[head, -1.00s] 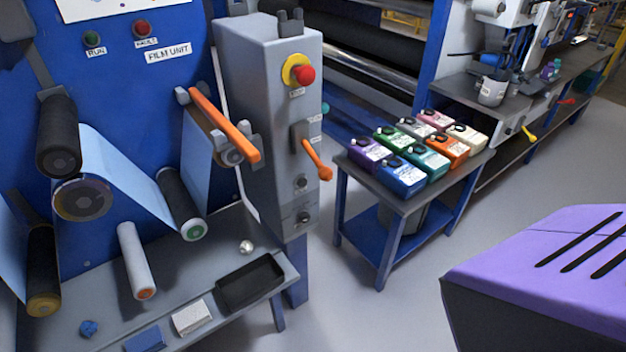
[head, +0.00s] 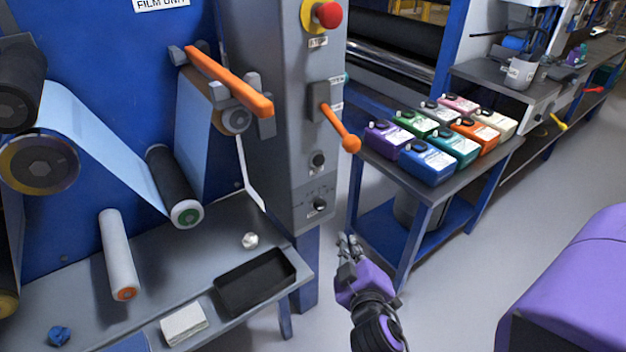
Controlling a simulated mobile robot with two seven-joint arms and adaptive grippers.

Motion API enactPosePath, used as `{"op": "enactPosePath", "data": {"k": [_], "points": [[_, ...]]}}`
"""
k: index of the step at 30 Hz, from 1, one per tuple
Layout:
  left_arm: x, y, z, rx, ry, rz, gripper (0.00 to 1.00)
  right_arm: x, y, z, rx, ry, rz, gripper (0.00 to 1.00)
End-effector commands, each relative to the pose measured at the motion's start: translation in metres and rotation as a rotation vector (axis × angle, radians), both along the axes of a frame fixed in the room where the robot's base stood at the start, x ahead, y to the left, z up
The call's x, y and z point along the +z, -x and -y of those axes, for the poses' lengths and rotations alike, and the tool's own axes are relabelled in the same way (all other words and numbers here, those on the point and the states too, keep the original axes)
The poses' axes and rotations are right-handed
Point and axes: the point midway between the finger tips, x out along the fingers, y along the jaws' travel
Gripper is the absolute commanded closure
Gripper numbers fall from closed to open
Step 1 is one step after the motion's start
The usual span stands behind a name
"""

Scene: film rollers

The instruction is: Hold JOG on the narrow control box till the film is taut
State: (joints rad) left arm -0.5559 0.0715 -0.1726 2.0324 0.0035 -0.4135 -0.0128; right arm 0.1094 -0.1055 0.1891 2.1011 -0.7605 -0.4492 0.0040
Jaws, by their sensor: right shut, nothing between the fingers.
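The narrow grey control box (head: 280,165) stands right of the blue film unit. Its front carries a red emergency button (head: 328,15), an orange-knobbed lever (head: 340,128), a dark round button (head: 318,160) and a lower dark control (head: 319,205). Their labels are too small to read, so I cannot tell which is JOG. Light blue film (head: 100,140) runs down in a slope to a black roller (head: 170,180), then up toward the orange bar. My right gripper (head: 349,240) is shut and empty, below and right of the box, apart from it. My left gripper is out of view.
An orange bar (head: 225,80) juts out near the box's left side. A bench below holds a black tray (head: 256,300), a white block (head: 183,323) and a silver ball (head: 250,240). A blue-legged table (head: 430,195) with several coloured bottles stands at right.

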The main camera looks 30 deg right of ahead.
Motion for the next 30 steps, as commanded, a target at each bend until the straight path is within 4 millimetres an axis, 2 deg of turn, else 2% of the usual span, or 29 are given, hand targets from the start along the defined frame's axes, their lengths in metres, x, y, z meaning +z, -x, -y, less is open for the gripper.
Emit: {"op": "enactPosePath", "data": {"k": [1, 3, 6, 10, 15, 23, 30], "points": [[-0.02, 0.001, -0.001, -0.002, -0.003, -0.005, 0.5, 0.007, -0.018, 0.01, -0.039, 0.057, 0.045, 1.0], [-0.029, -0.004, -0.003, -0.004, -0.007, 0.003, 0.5, 0.032, -0.033, 0.023, -0.093, 0.13, 0.096, 1.0], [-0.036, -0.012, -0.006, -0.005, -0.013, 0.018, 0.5, 0.06, -0.045, 0.037, -0.158, 0.202, 0.145, 1.0], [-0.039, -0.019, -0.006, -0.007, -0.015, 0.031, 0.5, 0.08, -0.049, 0.046, -0.207, 0.252, 0.175, 1.0], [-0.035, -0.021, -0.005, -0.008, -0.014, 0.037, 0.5, 0.088, -0.05, 0.049, -0.221, 0.267, 0.183, 1.0], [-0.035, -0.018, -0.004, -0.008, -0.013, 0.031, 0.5, 0.088, -0.051, 0.048, -0.219, 0.265, 0.183, 1.0], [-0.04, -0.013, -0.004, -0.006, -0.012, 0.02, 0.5, 0.088, -0.071, 0.046, -0.216, 0.265, 0.185, 1.0]]}}
